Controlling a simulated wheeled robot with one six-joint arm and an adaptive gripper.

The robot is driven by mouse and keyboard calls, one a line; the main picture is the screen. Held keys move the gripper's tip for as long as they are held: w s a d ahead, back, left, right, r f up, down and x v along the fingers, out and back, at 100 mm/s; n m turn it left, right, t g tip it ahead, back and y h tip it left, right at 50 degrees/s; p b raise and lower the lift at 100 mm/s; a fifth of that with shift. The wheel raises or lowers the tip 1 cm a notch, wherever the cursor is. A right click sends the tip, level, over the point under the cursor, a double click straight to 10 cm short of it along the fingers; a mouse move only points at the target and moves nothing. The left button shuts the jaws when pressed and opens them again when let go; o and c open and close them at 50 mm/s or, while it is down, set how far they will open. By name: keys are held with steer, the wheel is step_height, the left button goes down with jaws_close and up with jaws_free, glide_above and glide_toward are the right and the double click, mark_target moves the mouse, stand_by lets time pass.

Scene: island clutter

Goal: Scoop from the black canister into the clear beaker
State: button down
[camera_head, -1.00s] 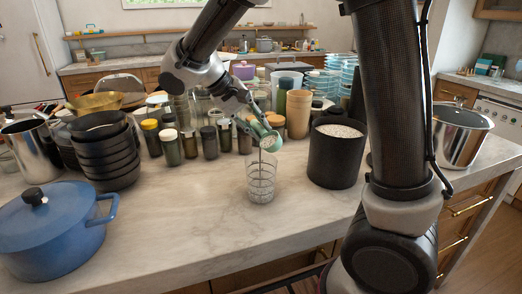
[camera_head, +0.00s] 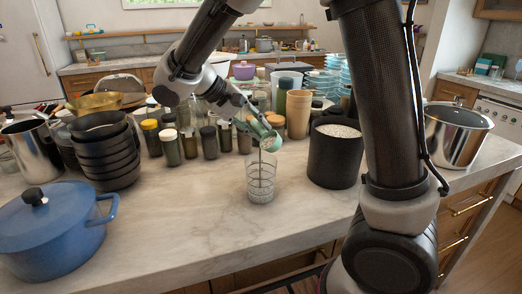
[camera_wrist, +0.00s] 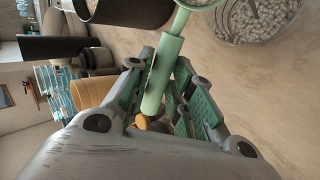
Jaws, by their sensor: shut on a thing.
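My gripper (camera_head: 252,112) is shut on the handle of a green scoop (camera_wrist: 163,75). In the head view the scoop's bowl (camera_head: 271,143) is tilted down over the mouth of the clear beaker (camera_head: 261,184). A thin streak shows between the bowl and the beaker. The beaker stands upright on the counter; in the wrist view the beaker (camera_wrist: 238,38) holds whitish grains, and the scoop's bowl is cut off by the top edge. The black canister (camera_head: 334,160) stands to the right of the beaker, open and filled near its rim with whitish grains.
Several jars (camera_head: 189,142) stand in a row behind and left of the beaker. Tan cups (camera_head: 298,115) stand behind the canister. Stacked black bowls (camera_head: 105,160) and a blue pot (camera_head: 50,230) are at left, a steel pot (camera_head: 455,140) at right. The counter (camera_head: 190,225) in front is clear.

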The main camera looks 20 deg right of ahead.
steer(key=shift+h, duration=0.3)
stand_by(0.4)
steer(key=shift+a, duration=0.1)
steer(key=shift+h, duration=0.5)
steer(key=shift+f, duration=0.1)
steer(key=shift+h, duration=0.3)
steer(key=shift+a, duration=0.1)
steer(key=shift+h, duration=0.3)
